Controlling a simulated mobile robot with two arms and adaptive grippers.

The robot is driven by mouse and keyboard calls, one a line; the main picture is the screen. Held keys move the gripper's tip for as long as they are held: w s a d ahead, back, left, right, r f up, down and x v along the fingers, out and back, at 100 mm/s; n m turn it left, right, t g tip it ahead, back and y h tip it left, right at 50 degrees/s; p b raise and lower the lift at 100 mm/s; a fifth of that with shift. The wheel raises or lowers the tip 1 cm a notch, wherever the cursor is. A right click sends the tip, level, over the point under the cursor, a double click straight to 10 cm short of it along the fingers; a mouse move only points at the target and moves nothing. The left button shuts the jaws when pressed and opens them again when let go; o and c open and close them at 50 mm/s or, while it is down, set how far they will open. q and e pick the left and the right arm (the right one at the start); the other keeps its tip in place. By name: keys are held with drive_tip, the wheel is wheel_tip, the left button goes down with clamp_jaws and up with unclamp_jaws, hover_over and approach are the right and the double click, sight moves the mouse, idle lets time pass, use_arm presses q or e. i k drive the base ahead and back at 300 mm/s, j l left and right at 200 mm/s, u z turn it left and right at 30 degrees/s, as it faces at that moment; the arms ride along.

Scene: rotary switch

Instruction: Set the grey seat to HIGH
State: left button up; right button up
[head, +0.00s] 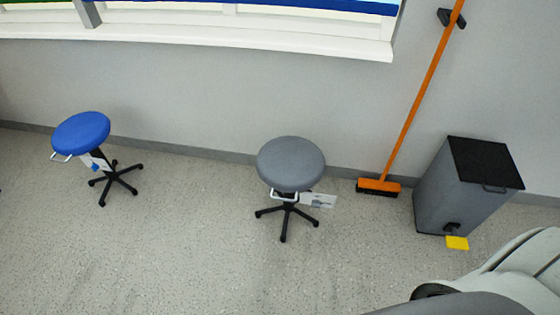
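The grey seat (291,163) is a round stool top on a black base with several spread feet, standing on the floor in the middle of the view. A white loop handle (284,196) shows under its front edge. A small white label plate (318,200) sticks out to the right below the seat; its marks are too small to read. I cannot tell the seat's height setting. Neither of my grippers is in view. Only a pale rounded part, likely of my own body, shows at the lower right.
A blue stool (81,133) with its own handle and label stands at the left. An orange broom (380,186) leans on the wall at the right. A grey bin (460,190) with a black lid and yellow pedal (457,243) stands beside it. The floor in front is clear.

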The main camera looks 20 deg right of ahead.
sight(292, 163)
drive_tip(key=k+j+z, duration=0.15)
drive_tip(key=z, duration=0.9)
